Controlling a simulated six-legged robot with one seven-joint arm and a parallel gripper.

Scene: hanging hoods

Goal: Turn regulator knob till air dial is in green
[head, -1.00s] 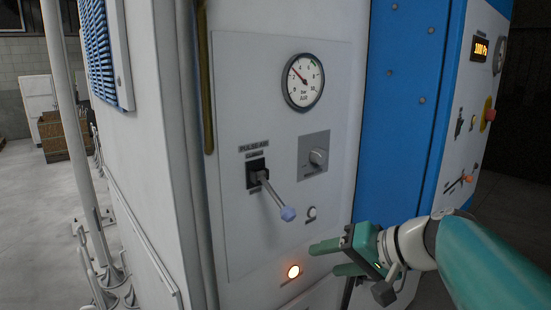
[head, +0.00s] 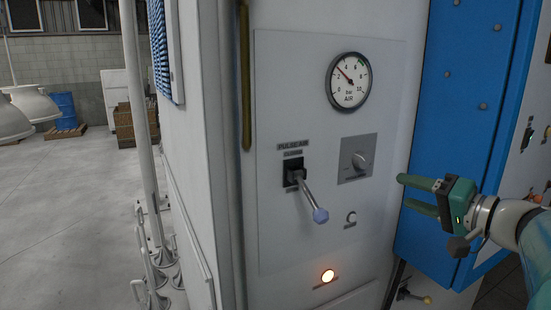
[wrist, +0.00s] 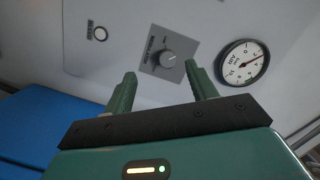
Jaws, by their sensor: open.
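The regulator knob (head: 360,161) is a small grey knob on a square grey plate, below the air dial on the light panel. It also shows in the wrist view (wrist: 168,60), beyond and between my fingertips. The air dial (head: 349,83) is a round white gauge with a dark rim and a red needle pointing to the upper left. In the wrist view the dial (wrist: 242,62) is at the right, turned over. My gripper (head: 402,193) is open and empty, to the right of the knob and a little lower, apart from it.
A lever (head: 311,201) with a pale blue tip sticks out left of the knob. A small white button (head: 351,218) and a lit orange lamp (head: 328,276) are below. A blue cabinet side (head: 465,110) stands at the right. A post (head: 140,120) stands at the left.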

